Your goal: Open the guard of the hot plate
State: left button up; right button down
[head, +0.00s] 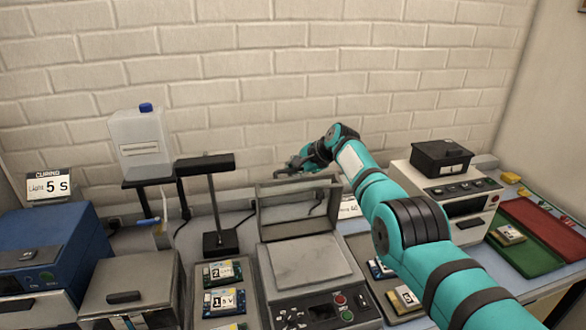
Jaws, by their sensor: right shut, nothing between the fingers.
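The hot plate (305,262) stands at the middle of the bench, with a flat grey top and a front panel of buttons and a small display. Its guard (262,212), a grey frame, stands raised at the back edge, so the plate's top is uncovered. My right arm comes in from the lower right. Its gripper (290,168) is shut and empty, just above and behind the guard's upper edge; whether it touches the guard I cannot tell. My left gripper is not in view.
Left of the plate are a black lamp stand (218,240), numbered modules (222,300), a grey box (130,285) and a blue machine (40,250). A white machine (450,190), a green tray (530,255) and a red tray (555,230) are at right. A brick wall closes the back.

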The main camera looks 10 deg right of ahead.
jog(key=shift+w+r, duration=0.25)
jog(key=shift+w, duration=0.1)
jog(key=c, duration=1.7)
grip_release()
jog(key=shift+o, duration=0.4)
jog(key=shift+s, duration=0.2)
jog(key=shift+f, duration=0.1)
jog(key=v, duration=1.2)
jog(key=shift+w, duration=0.15)
